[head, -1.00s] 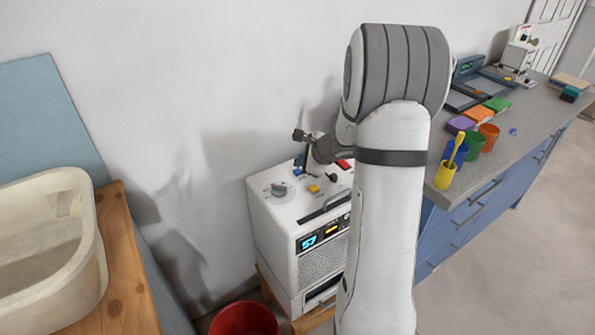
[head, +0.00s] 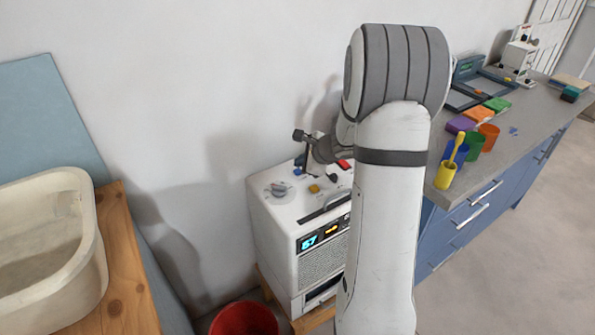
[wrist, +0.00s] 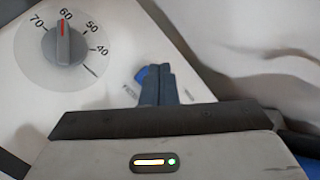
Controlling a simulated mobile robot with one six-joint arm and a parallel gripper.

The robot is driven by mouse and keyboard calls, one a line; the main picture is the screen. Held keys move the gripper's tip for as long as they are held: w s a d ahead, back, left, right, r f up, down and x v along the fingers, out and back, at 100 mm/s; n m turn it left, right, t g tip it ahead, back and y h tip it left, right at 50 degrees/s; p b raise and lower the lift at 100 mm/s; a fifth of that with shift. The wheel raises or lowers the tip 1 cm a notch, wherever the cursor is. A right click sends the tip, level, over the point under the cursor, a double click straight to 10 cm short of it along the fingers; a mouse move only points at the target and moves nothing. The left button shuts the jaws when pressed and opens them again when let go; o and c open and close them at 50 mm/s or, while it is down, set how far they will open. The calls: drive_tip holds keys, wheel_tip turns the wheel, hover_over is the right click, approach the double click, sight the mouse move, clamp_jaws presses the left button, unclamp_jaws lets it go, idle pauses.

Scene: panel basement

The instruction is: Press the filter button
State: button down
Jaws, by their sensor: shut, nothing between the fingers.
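The white machine (head: 262,228) has a top panel with a dial, coloured buttons and a lit display (head: 308,243) on its front. A blue button (head: 297,171) is near the back of the panel. In the wrist view the blue button (wrist: 141,75) shows partly behind the dark fingers. My gripper (wrist: 160,72) is shut and empty, its fingertips over or right at the blue button. I cannot tell whether they touch it. A small printed label (wrist: 132,89) beside it is too blurred and covered to read surely. My gripper also shows in the head view (head: 304,170).
The grey dial (wrist: 64,45) with marks from 70 to 40 is left of the fingers. A yellow button (head: 314,188) and a red button (head: 344,164) are on the same panel. A wall stands close behind. A red bucket (head: 243,320) is on the floor.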

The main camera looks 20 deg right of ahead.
drive_tip(key=shift+f, duration=0.2)
drive_tip(key=shift+f+b, duration=0.3)
drive_tip(key=shift+b, duration=0.35)
drive_tip(key=shift+f+b, duration=0.4)
drive_tip(key=shift+b, duration=0.1)
idle(0.5)
idle(0.3)
drive_tip(key=shift+r+p, duration=0.6)
drive_tip(key=shift+r, duration=0.25)
drive_tip(key=shift+r, duration=0.1)
wheel_tip(320, 180, up, 5)
drive_tip(key=p, duration=0.4)
idle(0.4)
